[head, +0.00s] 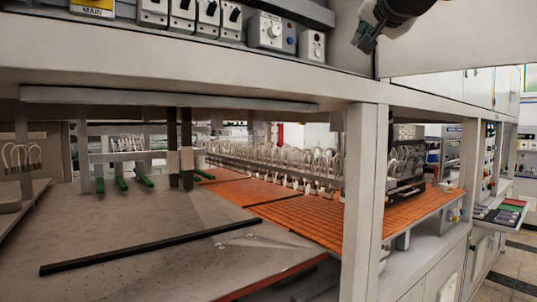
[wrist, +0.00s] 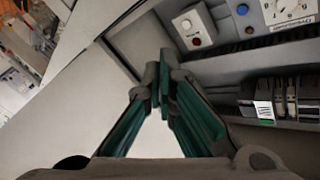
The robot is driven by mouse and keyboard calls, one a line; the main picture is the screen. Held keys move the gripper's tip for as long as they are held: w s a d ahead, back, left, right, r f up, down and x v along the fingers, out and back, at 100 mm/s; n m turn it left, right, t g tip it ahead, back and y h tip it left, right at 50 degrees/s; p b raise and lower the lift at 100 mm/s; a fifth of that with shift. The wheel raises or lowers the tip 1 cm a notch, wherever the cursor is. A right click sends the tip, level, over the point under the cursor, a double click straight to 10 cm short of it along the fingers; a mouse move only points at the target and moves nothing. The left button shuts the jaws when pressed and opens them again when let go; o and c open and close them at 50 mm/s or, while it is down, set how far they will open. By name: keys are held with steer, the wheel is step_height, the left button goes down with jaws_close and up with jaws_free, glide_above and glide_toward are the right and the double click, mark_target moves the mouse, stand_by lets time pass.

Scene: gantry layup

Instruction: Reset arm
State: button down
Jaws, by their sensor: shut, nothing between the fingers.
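My gripper (head: 365,40) shows at the top right in the head view, in front of the upper housing of the machine. It is dark and partly cut off by the top edge. In the wrist view my gripper (wrist: 159,95) has its two green-lined fingers closed together at the tips, with nothing between them. A grey panel and a control box lie beyond the fingertips. No contact with the machine shows.
The machine's upper beam (head: 200,62) and upright post (head: 362,200) stand in front of the layup bed. An orange slatted surface (head: 320,215) and a black bar (head: 150,248) lie below. Switch boxes (head: 265,30) line the top. An aisle floor (head: 510,265) shows at right.

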steer(key=s+f+n+g, duration=0.2)
steer(key=s+f+g, duration=0.2)
steer(key=s+f, duration=0.6)
steer(key=s+f+n+g, duration=0.2)
steer(key=s+f, duration=0.9)
steer(key=f, duration=1.1)
steer(key=s+f+n+g, duration=0.2)
steer(key=s+f+g, duration=0.4)
steer(key=s+f, duration=0.4)
step_height(320, 180, down, 6)
steer(key=shift+s+a+r+n+g, duration=0.1)
steer(key=shift+s+a+n+g, duration=0.3)
